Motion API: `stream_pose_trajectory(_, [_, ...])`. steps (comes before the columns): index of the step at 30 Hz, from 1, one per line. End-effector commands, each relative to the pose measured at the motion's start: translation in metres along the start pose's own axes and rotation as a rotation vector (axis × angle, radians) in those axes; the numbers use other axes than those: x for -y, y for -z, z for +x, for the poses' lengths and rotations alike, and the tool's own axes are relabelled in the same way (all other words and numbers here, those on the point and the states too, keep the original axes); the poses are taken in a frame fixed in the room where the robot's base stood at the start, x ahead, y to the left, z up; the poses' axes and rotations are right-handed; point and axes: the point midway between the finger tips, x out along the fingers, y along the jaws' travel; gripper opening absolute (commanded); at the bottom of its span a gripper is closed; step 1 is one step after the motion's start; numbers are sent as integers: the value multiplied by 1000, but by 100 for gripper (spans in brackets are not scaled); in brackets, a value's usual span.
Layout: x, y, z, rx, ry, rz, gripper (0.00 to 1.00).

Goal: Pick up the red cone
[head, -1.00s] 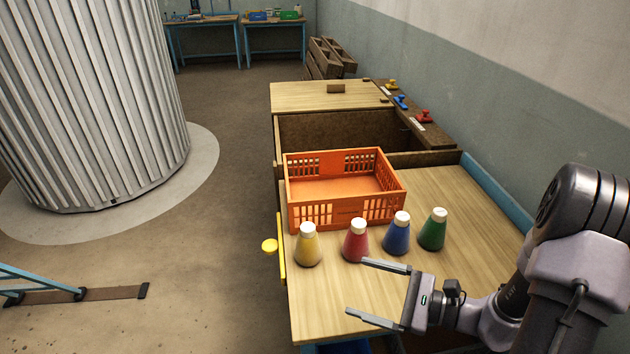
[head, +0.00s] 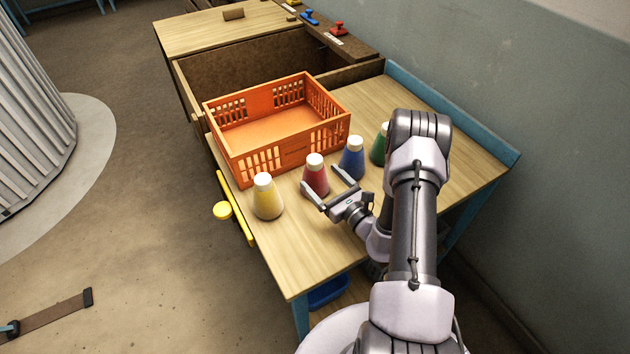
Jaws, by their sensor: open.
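The red cone (head: 315,178) with a white top stands upright on the wooden table, in front of the orange crate. It is between the yellow cone (head: 266,200) on its left and the blue cone (head: 352,160) on its right. My gripper (head: 323,190) is open, with its two fingers pointing toward the red cone. One finger lies in front of the cone's lower left side and the other reaches toward the gap beside the blue cone. Whether the fingers touch the red cone I cannot tell. The green cone (head: 379,148) is partly hidden behind my arm.
The orange crate (head: 290,150) stands empty just behind the cones. A yellow handle (head: 222,210) sticks out at the table's left edge. The table front (head: 300,265) is clear. Blue, red and yellow stamp-like things stand on the ledge (head: 338,52) at the back.

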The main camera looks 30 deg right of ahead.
Motion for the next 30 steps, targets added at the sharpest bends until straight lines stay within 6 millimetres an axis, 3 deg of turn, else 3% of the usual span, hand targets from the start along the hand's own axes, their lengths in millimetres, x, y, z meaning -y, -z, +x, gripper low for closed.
stream_pose_trajectory(3, [-1,1,24,2,-5,-3,89])
stream_pose_trajectory(6, [-1,0,36,1,-3,-2,89])
stream_pose_trajectory(13, [0,-1,37,0,-2,0,87])
stream_pose_trajectory(24, [0,-1,37,0,-2,0,15])
stream_pose_trajectory(30, [0,-1,37,0,-2,0,15])
